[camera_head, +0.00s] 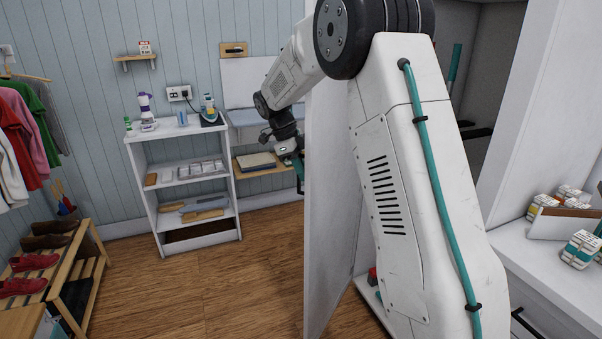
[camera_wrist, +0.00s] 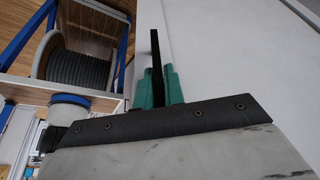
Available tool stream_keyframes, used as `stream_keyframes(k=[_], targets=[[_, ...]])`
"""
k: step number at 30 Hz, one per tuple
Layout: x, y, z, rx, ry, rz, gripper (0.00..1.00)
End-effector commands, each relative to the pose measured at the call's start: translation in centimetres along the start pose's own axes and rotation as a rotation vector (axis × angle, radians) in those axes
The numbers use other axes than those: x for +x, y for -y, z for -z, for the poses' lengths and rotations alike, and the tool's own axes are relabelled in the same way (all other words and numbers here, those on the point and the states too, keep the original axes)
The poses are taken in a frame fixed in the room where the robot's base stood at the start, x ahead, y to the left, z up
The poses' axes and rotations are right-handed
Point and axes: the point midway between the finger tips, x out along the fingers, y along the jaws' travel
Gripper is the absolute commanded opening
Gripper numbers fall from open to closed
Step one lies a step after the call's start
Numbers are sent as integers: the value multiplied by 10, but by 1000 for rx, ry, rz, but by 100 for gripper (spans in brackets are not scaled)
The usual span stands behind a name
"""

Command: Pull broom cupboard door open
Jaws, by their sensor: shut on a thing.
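The broom cupboard door (camera_head: 328,190) is a tall white panel standing swung out from the cupboard (camera_head: 478,60), whose grey inside shows behind my arm. The door's white face (camera_wrist: 235,60) also fills the right of the wrist view. My gripper (camera_head: 300,172) is at the door's left edge in the head view, partly hidden by the door. In the wrist view its teal fingers (camera_wrist: 160,85) are shut on a dark upright bar handle (camera_wrist: 155,50) on the door face. Most of the handle is hidden in the head view.
A white shelf unit (camera_head: 150,190) stands at the back wall. A wooden shoe rack (camera_head: 95,250) and hanging clothes (camera_head: 25,130) are at the left. A white counter (camera_head: 560,275) with small boxes is at the right. The wooden floor (camera_head: 220,290) left of the door is clear.

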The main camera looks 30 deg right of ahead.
Motion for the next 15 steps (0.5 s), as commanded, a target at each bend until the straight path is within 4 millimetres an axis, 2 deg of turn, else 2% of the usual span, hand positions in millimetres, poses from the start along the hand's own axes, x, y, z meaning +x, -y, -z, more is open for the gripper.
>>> stream_keyframes(k=[6,7,8,9,15], targets=[[1,-4,-3,-6,0,-6,0],[0,-4,-3,-6,1,-6,19],[0,-4,-3,-6,1,-6,27],[0,-3,-2,-5,1,-5,31],[1,0,1,0,1,-4,31]])
